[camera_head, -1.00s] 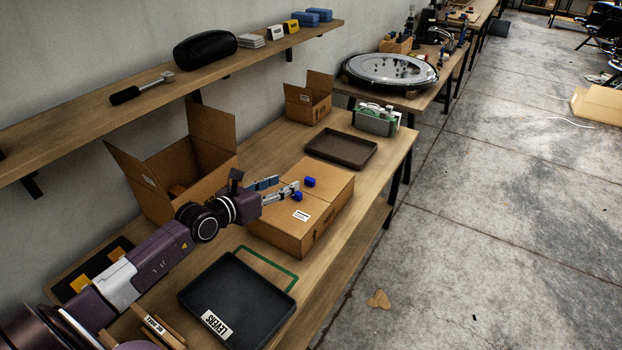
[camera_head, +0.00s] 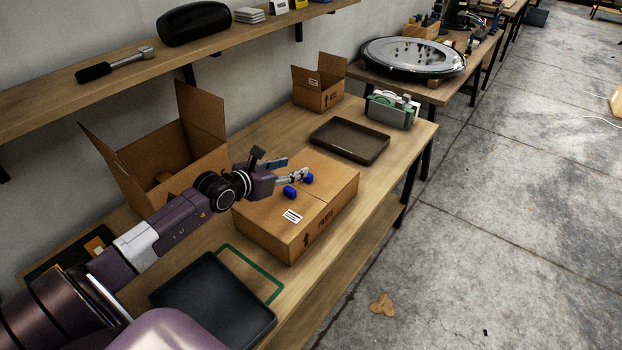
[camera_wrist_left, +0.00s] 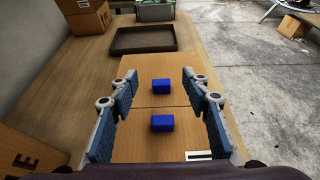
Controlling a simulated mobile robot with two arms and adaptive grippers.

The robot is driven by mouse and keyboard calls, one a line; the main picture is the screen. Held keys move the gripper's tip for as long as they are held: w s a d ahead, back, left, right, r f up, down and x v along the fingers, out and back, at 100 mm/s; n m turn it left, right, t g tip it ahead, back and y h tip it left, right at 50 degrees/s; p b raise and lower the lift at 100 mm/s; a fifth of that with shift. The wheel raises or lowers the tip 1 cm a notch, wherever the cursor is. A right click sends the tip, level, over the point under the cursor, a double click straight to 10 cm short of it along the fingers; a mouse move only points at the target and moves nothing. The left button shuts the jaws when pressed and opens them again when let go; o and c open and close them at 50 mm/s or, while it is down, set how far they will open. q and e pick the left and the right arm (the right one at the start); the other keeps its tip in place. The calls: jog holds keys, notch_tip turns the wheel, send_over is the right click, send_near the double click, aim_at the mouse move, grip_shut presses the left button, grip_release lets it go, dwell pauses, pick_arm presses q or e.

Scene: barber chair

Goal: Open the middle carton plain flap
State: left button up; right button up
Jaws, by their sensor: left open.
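The middle carton (camera_head: 270,233) is a brown box on the bench, with its top flaps lying closed. Its near flap carries a white label (camera_head: 292,216) and a blue block (camera_head: 290,192). The plain flap (camera_head: 332,180) is the far half, with another blue block (camera_head: 308,178); it also shows in the left wrist view (camera_wrist_left: 140,88). My left gripper (camera_head: 290,169) is open and empty above the carton. In the left wrist view both blue blocks appear between its fingers (camera_wrist_left: 161,88), apart from them. My right gripper is not in view.
An open carton (camera_head: 155,185) stands left of the middle one, behind my left arm. A small open carton (camera_head: 318,97), a brown tray (camera_head: 350,140) and a green-and-white container (camera_head: 392,110) are farther along the bench. A black tray (camera_head: 215,300) lies in front. A shelf (camera_head: 130,95) runs above.

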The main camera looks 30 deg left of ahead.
pick_arm(q)
notch_tip(320, 180, down, 5)
jog(key=b, duration=0.3)
jog(key=shift+w+r+b, duration=0.15)
jog(key=shift+r+b, duration=0.05)
jog(key=shift+b, duration=0.1)
jog(key=shift+f, duration=0.1)
jog(key=shift+w, duration=0.4)
send_near(316, 169)
jog(key=shift+w+d+f, duration=0.2)
jog(key=shift+w+f, duration=0.05)
jog(key=shift+w, duration=0.25)
jog(key=shift+w+d+f, duration=0.2)
jog(key=shift+w+f, duration=0.05)
jog(key=shift+w, duration=0.3)
jog(key=shift+w+d+f, duration=0.2)
jog(key=shift+w+f, duration=0.05)
jog(key=shift+w, duration=0.25)
grip_shut()
